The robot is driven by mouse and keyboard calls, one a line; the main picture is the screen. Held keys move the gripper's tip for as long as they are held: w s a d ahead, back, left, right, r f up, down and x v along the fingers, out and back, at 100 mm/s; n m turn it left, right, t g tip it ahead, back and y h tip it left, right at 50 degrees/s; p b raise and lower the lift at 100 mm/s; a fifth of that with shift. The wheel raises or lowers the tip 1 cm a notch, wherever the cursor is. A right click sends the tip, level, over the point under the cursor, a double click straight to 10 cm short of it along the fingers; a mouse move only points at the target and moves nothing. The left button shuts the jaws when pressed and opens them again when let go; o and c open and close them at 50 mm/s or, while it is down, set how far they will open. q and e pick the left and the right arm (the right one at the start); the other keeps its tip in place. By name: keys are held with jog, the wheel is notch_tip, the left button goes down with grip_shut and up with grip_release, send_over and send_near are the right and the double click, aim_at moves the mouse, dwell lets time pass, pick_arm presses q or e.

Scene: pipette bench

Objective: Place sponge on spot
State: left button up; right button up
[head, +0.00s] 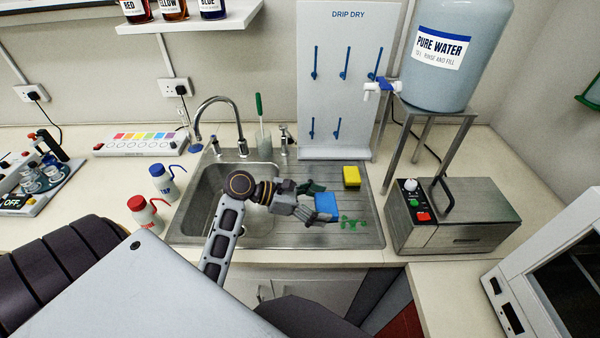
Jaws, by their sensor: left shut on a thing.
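A blue sponge (326,204) is between the fingertips of my left gripper (313,202), which is shut on it over the steel drainer. A yellow sponge (351,176) lies further back on the drainer, apart from the gripper. A green splash-like spot (353,223) marks the drainer just right of and nearer than the blue sponge. I cannot tell how high the blue sponge is above the steel. My right gripper is not in view.
The sink basin (208,196) is left of the drainer (372,238), partly behind my arm. A tap (213,101), a drip-dry board (344,125) and a water tank stand (430,118) are behind. A steel box with buttons (455,205) is at right. Bottles (163,182) stand left.

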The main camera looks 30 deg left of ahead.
pick_arm(q)
jog(key=s+f, duration=0.1)
jog(key=f, duration=0.1)
jog(key=s+f+n+t+y, duration=0.1)
jog(key=f, duration=0.2)
jog(key=s+a+f+n, duration=0.1)
jog(key=f, duration=0.1)
jog(key=shift+s+f+t+y+b, duration=0.15)
jog(key=shift+s+t+y+b, duration=0.15)
jog(key=shift+s+b, duration=0.05)
jog(key=a, duration=0.1)
jog(key=w+a+n+t+y, duration=0.1)
jog(key=a+n+y, duration=0.1)
jog(key=shift+w+f+t, duration=0.1)
jog(key=shift+w+t, duration=0.2)
jog(key=w+a+r+n+y, duration=0.1)
jog(key=w+a+r+n+t+y, duration=0.1)
jog(key=a, duration=0.1)
jog(key=w+a+r+n+y, duration=0.1)
jog(key=shift+w+a+n+t+y, duration=0.25)
jog(key=shift+a+n+t+y, duration=0.05)
jog(key=shift+y, duration=0.1)
jog(key=shift+w+a+r+n+y, duration=0.2)
jog(key=shift+a+r+n+y, duration=0.1)
jog(key=shift+a+r, duration=0.05)
